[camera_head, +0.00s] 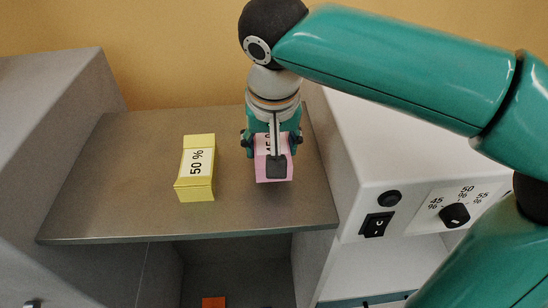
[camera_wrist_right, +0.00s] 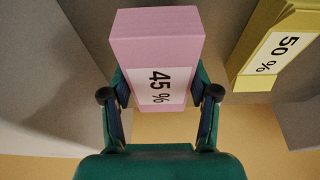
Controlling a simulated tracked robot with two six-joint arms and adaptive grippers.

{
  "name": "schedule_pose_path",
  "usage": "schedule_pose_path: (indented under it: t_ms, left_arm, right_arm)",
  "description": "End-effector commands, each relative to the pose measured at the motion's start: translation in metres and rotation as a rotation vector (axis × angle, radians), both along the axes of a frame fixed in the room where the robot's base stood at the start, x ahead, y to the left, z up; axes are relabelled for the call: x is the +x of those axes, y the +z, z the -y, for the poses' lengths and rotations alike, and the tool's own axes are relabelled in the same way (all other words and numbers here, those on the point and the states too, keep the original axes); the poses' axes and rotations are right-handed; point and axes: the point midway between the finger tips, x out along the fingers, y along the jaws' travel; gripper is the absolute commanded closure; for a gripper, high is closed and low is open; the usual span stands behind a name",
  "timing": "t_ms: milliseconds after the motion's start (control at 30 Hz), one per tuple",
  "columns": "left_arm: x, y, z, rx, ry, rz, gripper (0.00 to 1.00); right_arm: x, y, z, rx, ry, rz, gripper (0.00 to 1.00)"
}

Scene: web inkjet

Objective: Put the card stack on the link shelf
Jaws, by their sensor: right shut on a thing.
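A pink card stack (camera_head: 274,170) with a white "45 %" label is between the fingers of my right gripper (camera_head: 271,140). In the right wrist view the same pink stack (camera_wrist_right: 155,55) fills the space between the fingers of my right gripper (camera_wrist_right: 160,95), which is shut on it. The grey link shelf (camera_head: 110,190) lies below; whether the pink stack touches it or hangs just above it, I cannot tell. A yellow card stack (camera_head: 197,168) labelled "50 %" stands on the shelf to the left, apart from the pink one. My left gripper is not in view.
A white machine housing (camera_head: 375,150) stands right of the shelf, with a black switch (camera_head: 376,225) and a dial (camera_head: 455,214) marked 45, 50 and 55 %. A grey cabinet (camera_head: 60,100) borders the left. An orange item (camera_head: 213,303) lies in the opening below. The shelf's left part is clear.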

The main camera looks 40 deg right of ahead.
Motion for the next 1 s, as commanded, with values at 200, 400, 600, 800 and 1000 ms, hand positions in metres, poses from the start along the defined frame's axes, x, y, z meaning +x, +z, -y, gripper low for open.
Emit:
schedule_pose_path:
  t_ms: [200,400,600,800,1000]
  left_arm:
    - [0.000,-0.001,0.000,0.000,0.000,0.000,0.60]
    - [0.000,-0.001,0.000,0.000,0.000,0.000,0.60]
    - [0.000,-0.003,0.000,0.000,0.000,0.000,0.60]
    - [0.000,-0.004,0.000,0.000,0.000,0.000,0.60]
    - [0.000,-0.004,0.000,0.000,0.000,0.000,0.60]
  right_arm:
    - [-0.001,-0.028,0.000,-0.001,-0.001,-0.003,0.79]
    - [0.000,-0.036,0.000,0.001,0.000,0.000,0.79]
    - [0.000,-0.037,0.000,0.000,0.000,0.000,0.79]
    - [0.000,-0.039,0.000,0.001,0.000,-0.001,0.20]
    - [0.000,-0.039,0.000,0.001,0.000,-0.001,0.15]
